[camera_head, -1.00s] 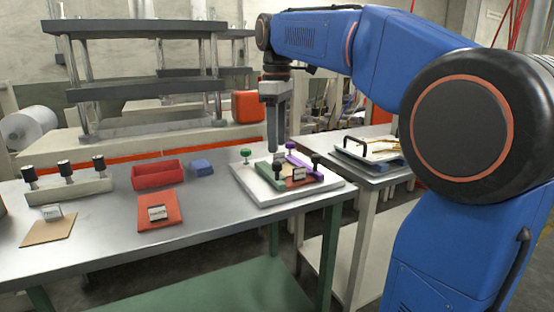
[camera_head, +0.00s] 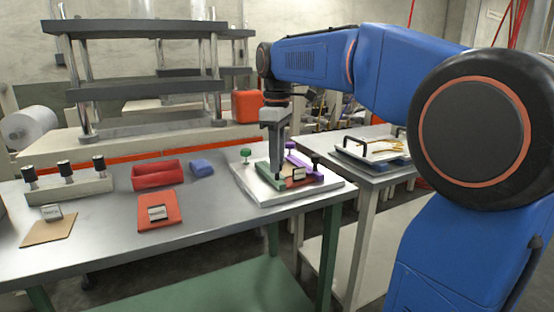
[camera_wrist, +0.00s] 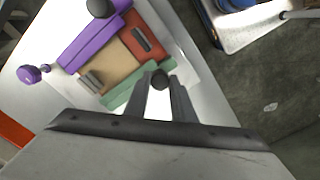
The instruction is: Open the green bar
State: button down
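The green bar (camera_wrist: 128,93) lies along one edge of a small frame on a white plate (camera_wrist: 62,92). A dark round knob (camera_wrist: 160,82) is at its right end in the wrist view. My gripper (camera_wrist: 162,78) is down at this end, its two fingers on either side of the knob with a gap between them. Whether they touch the knob is unclear. In the head view the green bar (camera_head: 262,168) is partly hidden behind my gripper (camera_head: 277,174). A green knob (camera_head: 245,153) stands at the plate's left.
A red bin (camera_head: 157,175), blue block (camera_head: 201,167) and red pad (camera_head: 158,214) lie left on the table.

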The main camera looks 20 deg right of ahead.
jog(key=shift+a, duration=2.2)
jog(key=c, duration=1.5)
grip_release()
jog(key=shift+r, duration=0.1)
notch_tip(320, 180, up, 17)
jog(key=shift+r, duration=0.1)
jog(key=shift+s, duration=0.1)
